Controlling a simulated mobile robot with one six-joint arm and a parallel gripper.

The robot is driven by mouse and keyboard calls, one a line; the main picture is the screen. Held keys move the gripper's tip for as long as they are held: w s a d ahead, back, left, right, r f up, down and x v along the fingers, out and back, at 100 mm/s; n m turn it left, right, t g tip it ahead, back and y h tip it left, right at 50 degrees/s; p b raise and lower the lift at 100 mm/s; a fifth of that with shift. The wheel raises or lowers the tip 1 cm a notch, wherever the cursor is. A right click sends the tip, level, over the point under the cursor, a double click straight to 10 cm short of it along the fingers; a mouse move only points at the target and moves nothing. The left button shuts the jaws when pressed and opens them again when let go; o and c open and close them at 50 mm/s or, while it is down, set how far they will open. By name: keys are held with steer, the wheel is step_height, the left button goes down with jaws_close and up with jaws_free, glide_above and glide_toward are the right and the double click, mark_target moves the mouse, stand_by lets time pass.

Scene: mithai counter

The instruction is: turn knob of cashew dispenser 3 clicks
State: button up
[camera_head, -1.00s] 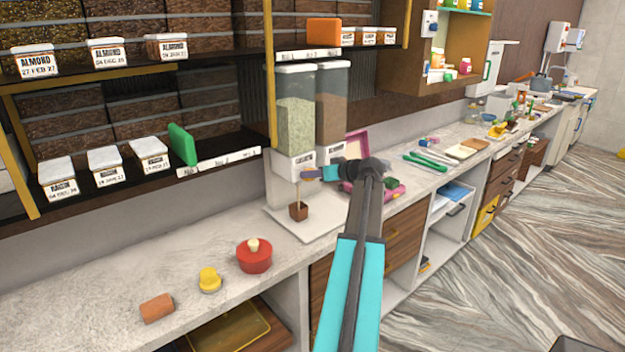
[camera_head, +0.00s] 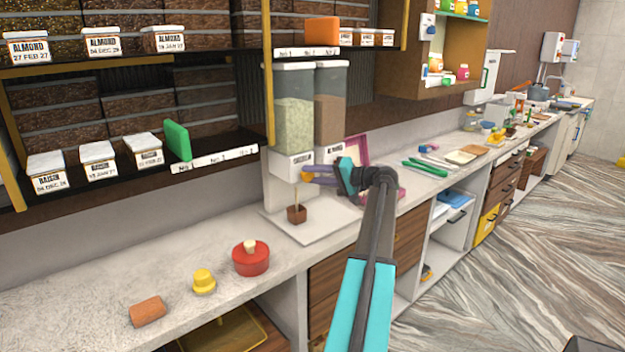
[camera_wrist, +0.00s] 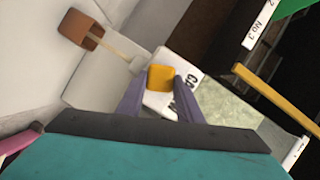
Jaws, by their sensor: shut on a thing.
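The cashew dispenser (camera_head: 294,125) is a clear hopper of pale green-beige pieces with a white lid, on the left of a pair. Its white label block (camera_head: 291,165) faces the counter front. Its yellow-orange knob (camera_wrist: 161,77) sits between the purple fingers of my gripper (camera_wrist: 160,88) in the wrist view. My gripper (camera_head: 310,174) is shut on the knob in the head view, coming from the right. A small brown cup (camera_head: 296,214) stands below on the white base tray (camera_head: 290,232), with a thin pale stream or stick above it. The cup also shows in the wrist view (camera_wrist: 80,29).
The almond dispenser (camera_head: 330,110) stands just right of the cashew one. A pink box (camera_head: 356,150) is behind my wrist. A red lidded pot (camera_head: 251,258), a yellow piece (camera_head: 203,281) and an orange-brown block (camera_head: 147,311) lie on the front left counter.

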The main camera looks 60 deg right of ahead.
steer(key=m+t, duration=0.1)
steer(key=m, duration=0.1)
steer(key=m+b, duration=0.1)
steer(key=m, duration=0.1)
steer(key=shift+w+f+t+y, duration=0.1)
steer(key=shift+w+t+y, duration=0.1)
steer(key=shift+t+y, duration=0.15)
stand_by(0.3)
steer(key=o, duration=1.1)
steer(key=shift+w, duration=0.1)
steer(key=shift+f, duration=0.1)
steer(key=shift+s+d+f, duration=0.1)
steer(key=shift+s, duration=0.55)
steer(key=s+b, duration=0.1)
steer(key=s, duration=0.3)
steer(key=s+b, duration=0.1)
steer(key=s, duration=0.3)
steer(key=s+d, duration=0.1)
steer(key=s, duration=0.3)
steer(key=shift+s+b, duration=0.4)
